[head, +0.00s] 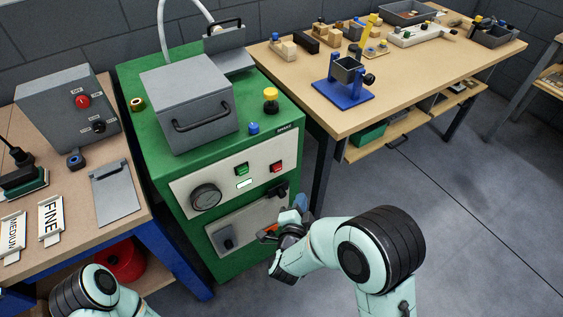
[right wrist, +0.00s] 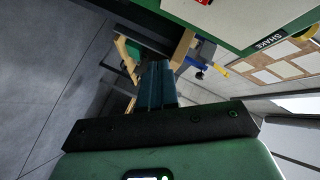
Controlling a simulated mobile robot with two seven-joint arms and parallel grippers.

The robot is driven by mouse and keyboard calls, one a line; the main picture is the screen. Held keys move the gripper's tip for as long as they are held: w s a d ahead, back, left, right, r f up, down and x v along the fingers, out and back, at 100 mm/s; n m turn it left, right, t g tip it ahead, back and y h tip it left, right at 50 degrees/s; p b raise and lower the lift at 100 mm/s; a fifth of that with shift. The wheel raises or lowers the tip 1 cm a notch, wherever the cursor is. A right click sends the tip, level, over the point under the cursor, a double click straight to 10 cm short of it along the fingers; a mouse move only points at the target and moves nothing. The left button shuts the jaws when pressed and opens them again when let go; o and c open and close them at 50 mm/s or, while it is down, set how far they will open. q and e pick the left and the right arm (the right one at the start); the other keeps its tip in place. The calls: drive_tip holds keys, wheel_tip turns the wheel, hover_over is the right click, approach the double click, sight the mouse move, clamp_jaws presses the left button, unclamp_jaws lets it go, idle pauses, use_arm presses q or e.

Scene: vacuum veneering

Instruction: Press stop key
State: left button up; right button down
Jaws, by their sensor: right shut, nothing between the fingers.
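The red key (head: 277,167) sits on the pale front panel (head: 200,172) of the green machine, right of a green key (head: 241,169). Which of them is labelled stop is too small to read. My right gripper (head: 300,203) is below and to the right of the red key, apart from it, beside the machine's front right edge. In the right wrist view its blue-grey fingers (right wrist: 157,85) are together with nothing between them. The red key shows at the top edge of that view (right wrist: 203,2), away from the fingertips. My left gripper is out of view.
The machine's panel also has a round gauge (head: 205,197) and a small lit display (head: 244,184). A lower panel carries a black switch (head: 226,237). A wooden workbench (head: 430,75) stands at the right, and another table (head: 70,225) at the left. Open floor lies in front.

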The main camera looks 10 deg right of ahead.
sight(276, 167)
drive_tip(key=shift+r, duration=0.3)
drive_tip(key=w+a+p, duration=0.1)
drive_tip(key=w+a, duration=0.2)
drive_tip(key=w, duration=0.5)
drive_tip(key=shift+w, duration=0.2)
drive_tip(key=shift+w, duration=0.1)
idle(2.0)
drive_tip(key=shift+w+a, duration=0.15)
drive_tip(key=shift+w, duration=0.15)
